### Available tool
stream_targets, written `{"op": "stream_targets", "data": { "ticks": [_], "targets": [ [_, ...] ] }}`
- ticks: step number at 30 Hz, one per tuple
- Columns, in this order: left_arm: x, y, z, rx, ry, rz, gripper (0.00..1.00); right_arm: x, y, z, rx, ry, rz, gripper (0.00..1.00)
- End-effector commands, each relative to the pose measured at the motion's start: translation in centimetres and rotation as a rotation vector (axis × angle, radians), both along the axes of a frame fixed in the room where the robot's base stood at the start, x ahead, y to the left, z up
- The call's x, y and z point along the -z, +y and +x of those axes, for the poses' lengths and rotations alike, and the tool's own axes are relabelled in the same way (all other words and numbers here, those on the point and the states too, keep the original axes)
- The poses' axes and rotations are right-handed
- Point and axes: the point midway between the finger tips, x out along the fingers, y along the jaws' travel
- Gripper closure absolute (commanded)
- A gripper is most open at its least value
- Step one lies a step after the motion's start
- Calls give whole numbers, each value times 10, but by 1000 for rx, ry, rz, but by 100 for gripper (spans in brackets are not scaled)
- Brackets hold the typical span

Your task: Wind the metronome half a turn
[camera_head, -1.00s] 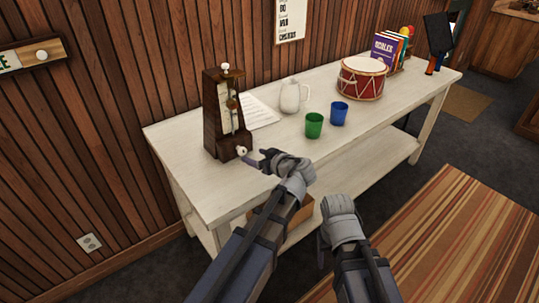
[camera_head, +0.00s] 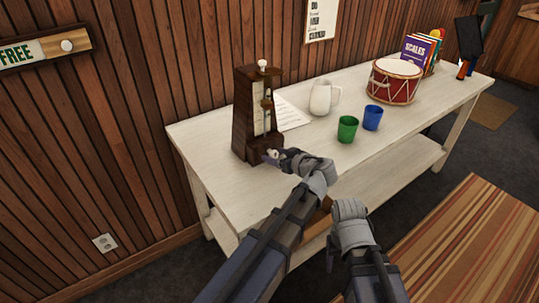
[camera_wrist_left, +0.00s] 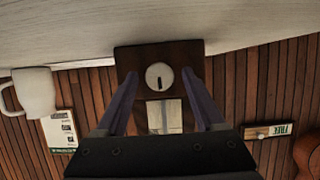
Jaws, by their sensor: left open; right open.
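The dark wooden metronome (camera_head: 243,120) stands upright on the white table near its left end. Its round pale winding knob (camera_wrist_left: 159,77), with a dark slot standing upright, is low on the front; the knob is mostly hidden by the gripper in the head view. My left gripper (camera_head: 272,156) is at the metronome's lower front. In the left wrist view, which is upside down, the left gripper (camera_wrist_left: 161,80) is open, with one finger on each side of the knob and a gap on both sides. My right gripper (camera_head: 331,256) hangs in front of the table, away from the metronome; its fingers are barely visible.
On the white table (camera_head: 210,155) are a paper sheet (camera_head: 292,115), white jug (camera_head: 323,97), green cup (camera_head: 347,129), blue cup (camera_head: 372,118), red drum (camera_head: 394,82) and books (camera_head: 420,50). The wooden wall (camera_head: 180,60) is close behind.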

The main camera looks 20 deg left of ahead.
Motion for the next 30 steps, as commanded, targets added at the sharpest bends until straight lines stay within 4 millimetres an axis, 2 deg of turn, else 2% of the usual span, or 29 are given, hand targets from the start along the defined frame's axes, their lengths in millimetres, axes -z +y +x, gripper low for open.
{"op": "stream_targets", "data": {
  "ticks": [6, 24, 30],
  "targets": [
    [0, 0, 0, 0, 0, 0, 32, 0, 0, 0, 0, 0, 0, 38],
    [0, 0, 0, 0, 0, 0, 100, 0, 0, 0, 0, 0, 0, 38],
    [0, 0, 0, -1, 1, 1, 100, 0, 0, 0, 0, 0, 0, 38]
  ]
}}
